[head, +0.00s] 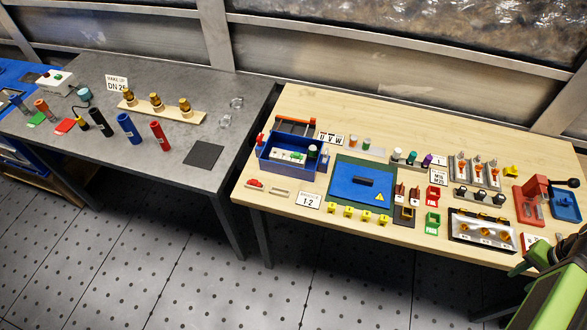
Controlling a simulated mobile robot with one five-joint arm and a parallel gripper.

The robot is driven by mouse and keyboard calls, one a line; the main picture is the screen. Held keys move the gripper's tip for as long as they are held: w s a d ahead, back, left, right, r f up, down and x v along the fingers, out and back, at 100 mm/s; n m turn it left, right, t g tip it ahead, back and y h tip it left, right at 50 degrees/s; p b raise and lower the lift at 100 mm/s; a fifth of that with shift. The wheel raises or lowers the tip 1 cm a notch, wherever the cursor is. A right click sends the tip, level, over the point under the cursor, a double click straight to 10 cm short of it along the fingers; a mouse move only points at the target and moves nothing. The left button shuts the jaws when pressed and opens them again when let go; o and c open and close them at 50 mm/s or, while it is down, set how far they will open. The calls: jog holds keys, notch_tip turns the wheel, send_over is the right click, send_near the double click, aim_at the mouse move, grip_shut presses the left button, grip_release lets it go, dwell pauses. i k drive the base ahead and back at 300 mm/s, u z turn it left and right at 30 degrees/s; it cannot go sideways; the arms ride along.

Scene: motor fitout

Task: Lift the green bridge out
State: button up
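I cannot identify a green bridge with certainty at this size. A small green piece (432,223) with a pale mark lies on the wooden table, just below a similar red piece (433,196). A blue open box (278,165) at the table's left holds a pale block (288,155) with a little green on it. Part of my green arm shows at the lower right, over the table's front right corner. I cannot make out my gripper's fingers, and no object is seen held.
A blue panel (349,190) with a warning sign lies mid-table. Several yellow pieces line the front edge. A silver tray (483,232) and a red press (530,203) stand at right. A grey table (185,75) with coloured cylinders stands left, across a narrow gap.

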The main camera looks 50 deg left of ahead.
aim_at(296, 155)
jog(key=z, duration=0.25)
jog(key=k, duration=0.6)
jog(key=u, duration=1.9)
jog(key=i, duration=0.95)
jog(key=u, duration=2.2)
jog(key=k, duration=0.55)
jog(key=z, duration=0.3)
